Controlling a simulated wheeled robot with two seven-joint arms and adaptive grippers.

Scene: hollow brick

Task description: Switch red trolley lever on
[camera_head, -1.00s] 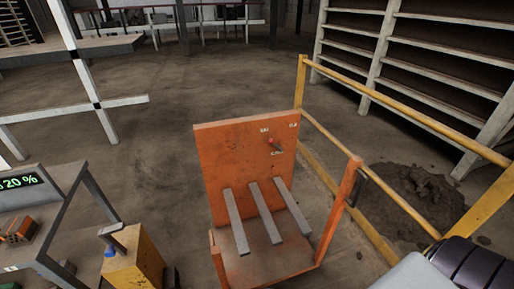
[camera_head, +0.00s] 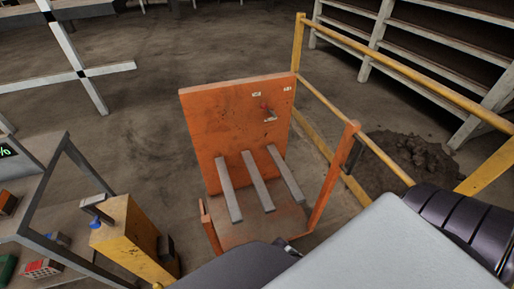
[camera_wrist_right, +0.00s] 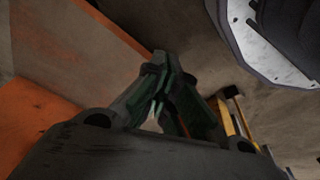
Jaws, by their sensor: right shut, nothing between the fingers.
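The orange trolley (camera_head: 225,130) stands in the middle of the head view, with an upright back panel and grey bars across its bed. The small red lever (camera_head: 266,107) is on the upper right of that panel, beside small white labels. My right gripper (camera_wrist_right: 162,95) shows in the right wrist view with its fingers together and nothing between them. An orange surface (camera_wrist_right: 35,125), which looks like the trolley, is at the left of that view. The lever is not visible there. My right arm covers the lower right of the head view, and its gripper is hidden there. My left gripper is not in view.
A yellow railing (camera_head: 410,75) runs along the trolley's right side, with a dirt pile (camera_head: 412,158) behind it. A grey table (camera_head: 75,235) and a yellow box (camera_head: 128,235) stand at the left. Shelves (camera_head: 440,50) are at the back right. Floor behind the trolley is clear.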

